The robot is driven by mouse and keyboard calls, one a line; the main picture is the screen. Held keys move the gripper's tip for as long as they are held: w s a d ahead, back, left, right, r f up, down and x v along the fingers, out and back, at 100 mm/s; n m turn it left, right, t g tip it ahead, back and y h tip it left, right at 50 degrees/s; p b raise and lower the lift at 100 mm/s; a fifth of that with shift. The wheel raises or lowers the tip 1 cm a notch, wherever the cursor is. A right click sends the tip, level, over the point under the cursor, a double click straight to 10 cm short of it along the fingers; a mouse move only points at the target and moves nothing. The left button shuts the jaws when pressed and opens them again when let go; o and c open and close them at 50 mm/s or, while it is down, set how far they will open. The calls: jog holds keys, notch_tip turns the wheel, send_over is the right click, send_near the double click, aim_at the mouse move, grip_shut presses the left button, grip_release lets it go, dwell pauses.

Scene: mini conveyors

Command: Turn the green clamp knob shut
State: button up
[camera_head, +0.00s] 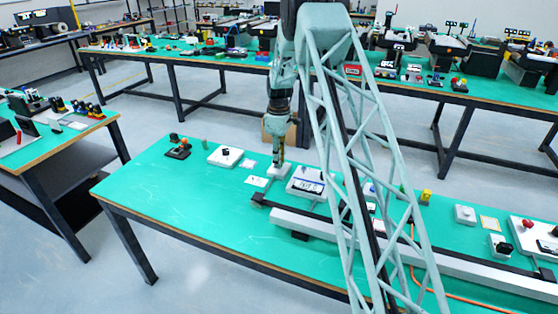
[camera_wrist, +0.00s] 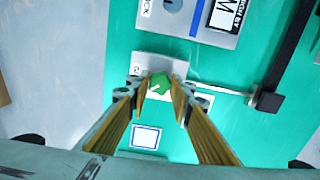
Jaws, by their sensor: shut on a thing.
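The green clamp knob (camera_wrist: 160,80) sits on a pale block (camera_wrist: 150,63) in the wrist view. My gripper (camera_wrist: 159,92) has its two yellow fingers on either side of the knob, shut on it. In the head view my gripper (camera_head: 278,162) points straight down over the pale block (camera_head: 283,172) on the green bench (camera_head: 180,205). The knob itself is hidden or too small to make out there.
A grey panel with a screen (camera_head: 307,184) stands just right of the block. A white card (camera_head: 256,182) lies in front to the left. A long grey rail (camera_head: 320,229) runs along the front. A white box with a black knob (camera_head: 225,157) stands to the left.

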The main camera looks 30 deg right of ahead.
jog(key=m+p, duration=0.2)
jog(key=m, duration=0.2)
jog(key=shift+r+m, duration=0.1)
jog(key=shift+m, duration=0.3)
jog(key=m+p, duration=0.2)
jog(key=m, duration=0.3)
jog(key=m+p, duration=0.1)
jog(key=m, duration=0.5)
dwell(0.4)
jog(key=o, duration=0.8)
jog(key=shift+o, duration=0.2)
notch_tip(320, 180, up, 12)
dwell(0.6)
